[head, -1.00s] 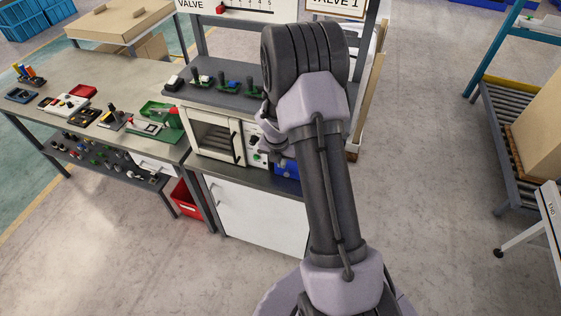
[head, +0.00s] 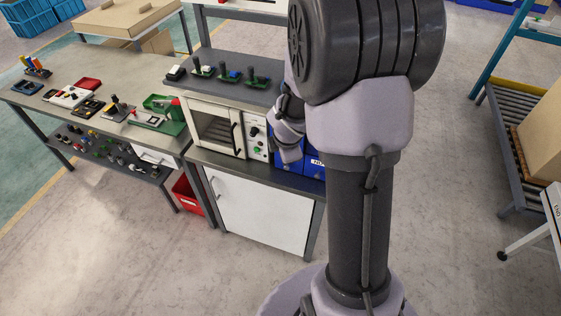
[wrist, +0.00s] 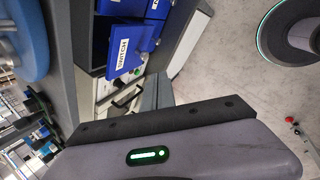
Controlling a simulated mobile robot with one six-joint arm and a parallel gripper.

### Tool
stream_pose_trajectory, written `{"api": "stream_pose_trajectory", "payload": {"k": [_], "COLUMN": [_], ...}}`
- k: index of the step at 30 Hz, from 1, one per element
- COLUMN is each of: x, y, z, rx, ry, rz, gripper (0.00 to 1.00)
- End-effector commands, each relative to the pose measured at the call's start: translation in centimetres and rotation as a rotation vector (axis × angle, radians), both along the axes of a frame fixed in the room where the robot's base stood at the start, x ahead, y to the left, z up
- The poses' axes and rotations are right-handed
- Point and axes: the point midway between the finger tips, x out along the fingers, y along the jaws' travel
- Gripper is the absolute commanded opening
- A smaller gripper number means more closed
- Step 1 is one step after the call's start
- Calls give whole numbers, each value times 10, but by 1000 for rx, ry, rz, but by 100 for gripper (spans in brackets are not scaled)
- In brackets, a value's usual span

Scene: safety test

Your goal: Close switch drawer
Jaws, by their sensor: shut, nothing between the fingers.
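The switch drawer (wrist: 125,46) is a blue bin with a white SWITCH label, turned sideways in the wrist view. It appears pulled out, with a dark gap behind its front. A second blue drawer (wrist: 153,12) is beside it. In the head view, the blue drawers (head: 314,166) stand on the counter right of the oven, partly hidden by my arm. My gripper (wrist: 157,80) shows as grey fingers close together, shut and empty, near the switch drawer's front; I cannot tell if they touch. In the head view my wrist is just left of the drawers, and the fingertips cannot be made out.
The cream oven (head: 215,130) with a dark handle stands left of the drawers. A white cabinet (head: 260,210) is below the counter. A workbench (head: 70,110) with several devices is at left, with a red bin (head: 188,194) by it. A roller conveyor (head: 510,150) is at right. The floor between is clear.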

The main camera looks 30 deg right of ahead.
Motion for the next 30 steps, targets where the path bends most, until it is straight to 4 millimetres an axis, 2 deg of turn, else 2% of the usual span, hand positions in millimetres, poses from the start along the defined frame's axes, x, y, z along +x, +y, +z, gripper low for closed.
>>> {"api": "stream_pose_trajectory", "payload": {"k": [1, 4, 6, 9, 14, 26, 27, 30], "x": [-8, -18, -23, -26, -17, 33, 38, 47], "y": [0, 5, 9, 13, 12, 0, -8, -21], "z": [-13, -14, -13, -12, -27, -97, -87, -85], "rx": [71, 244, 338, 413, 430, 427, 427, 426], "ry": [-79, -223, -285, -326, -332, -331, -332, -332], "rz": [-136, -397, -517, -603, -624, -622, -624, -624], "gripper": [0, 0, 0, 0, 0, 0, 0, 0]}}
